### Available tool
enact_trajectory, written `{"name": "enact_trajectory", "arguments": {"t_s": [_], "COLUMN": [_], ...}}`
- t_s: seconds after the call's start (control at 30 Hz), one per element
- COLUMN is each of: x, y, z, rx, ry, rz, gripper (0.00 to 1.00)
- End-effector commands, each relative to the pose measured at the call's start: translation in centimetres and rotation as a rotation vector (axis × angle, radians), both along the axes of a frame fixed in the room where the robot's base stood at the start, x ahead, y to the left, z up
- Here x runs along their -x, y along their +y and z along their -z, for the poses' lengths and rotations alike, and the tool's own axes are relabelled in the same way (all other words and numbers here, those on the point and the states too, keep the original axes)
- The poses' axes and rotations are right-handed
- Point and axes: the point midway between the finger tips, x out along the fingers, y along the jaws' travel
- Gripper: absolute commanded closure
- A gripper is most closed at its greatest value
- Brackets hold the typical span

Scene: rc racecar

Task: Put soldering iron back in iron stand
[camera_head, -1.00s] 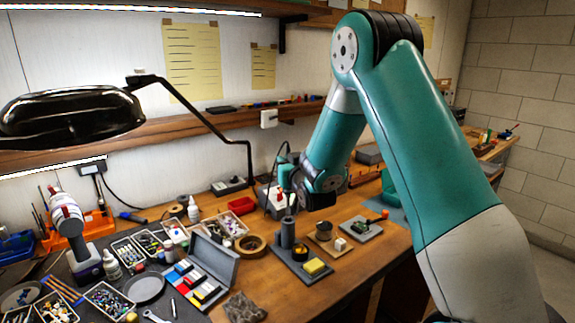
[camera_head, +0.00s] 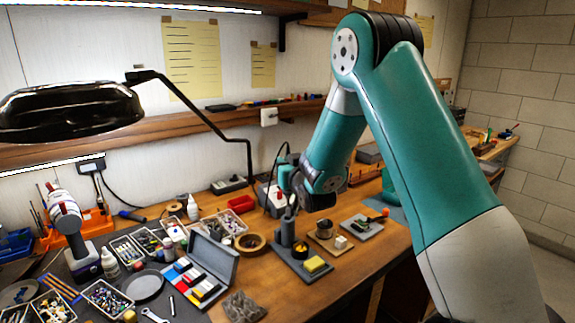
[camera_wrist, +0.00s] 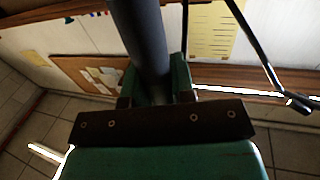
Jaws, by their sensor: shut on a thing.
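The soldering iron shows in the wrist view as a dark thick cylinder (camera_wrist: 138,30) between the fingers of my gripper (camera_wrist: 152,83), which is shut on it. In the head view my gripper (camera_head: 290,181) is above the iron stand, with the iron mostly hidden around it. The iron stand (camera_head: 288,233) is a dark upright tube on a flat base with a yellow sponge (camera_head: 315,264). The iron's lower end is close to the tube's mouth; I cannot tell whether it is inside.
The soldering station (camera_head: 271,201) stands behind, with a black cable arching up beside my gripper. A small board (camera_head: 362,228) lies to the right. Bare wood shows in front.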

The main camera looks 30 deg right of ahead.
Motion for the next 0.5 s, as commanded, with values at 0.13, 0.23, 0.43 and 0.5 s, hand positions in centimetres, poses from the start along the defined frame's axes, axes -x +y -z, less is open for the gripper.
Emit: {"name": "enact_trajectory", "arguments": {"t_s": [0.13,0.23,0.43,0.5], "x": [0.0,0.0,0.0,0.0], "y": [0.0,0.0,0.0,0.0], "z": [0.6,0.9,1.5,1.7], "rx": [0.0,0.0,0.0,0.0], "ry": [-0.001,-0.001,-0.001,-0.001], "rz": [0.0,0.0,0.0,0.0], "gripper": [1.0,1.0,1.0,1.0]}}
